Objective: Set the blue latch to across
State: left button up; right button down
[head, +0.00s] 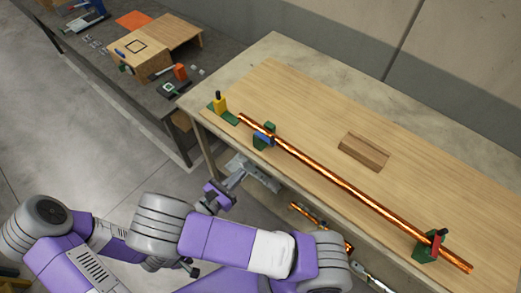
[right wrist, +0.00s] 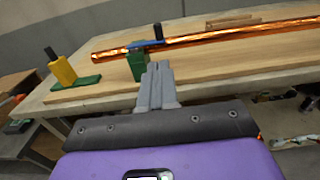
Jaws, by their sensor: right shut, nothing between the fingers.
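The blue latch (head: 263,139) sits on a green block (head: 269,127) near the left end of a long copper rod (head: 340,176). In the right wrist view the blue latch (right wrist: 146,44) is a low bar with a black knob, lying at the rod on top of its green block (right wrist: 137,66). I cannot tell its exact angle. My right gripper (head: 240,166) is at the table's front edge, near the blue latch. In the right wrist view its fingers (right wrist: 158,70) are shut and empty, just in front of the green block. My left gripper is not in view.
A yellow latch (head: 219,105) stands upright left of the rod. A red latch (head: 437,241) is on a green block near the rod's right end. A wooden block (head: 364,152) lies behind the rod. A grey side bench (head: 90,65) carries boards and small parts.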

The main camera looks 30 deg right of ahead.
aim_at(271, 141)
jog(key=x, duration=0.7)
jog(key=p+x, duration=0.1)
jog(key=x, duration=0.5)
jog(key=shift+w+d+r, duration=0.25)
jog(key=shift+w+d, duration=0.05)
jog(key=shift+w, duration=0.05)
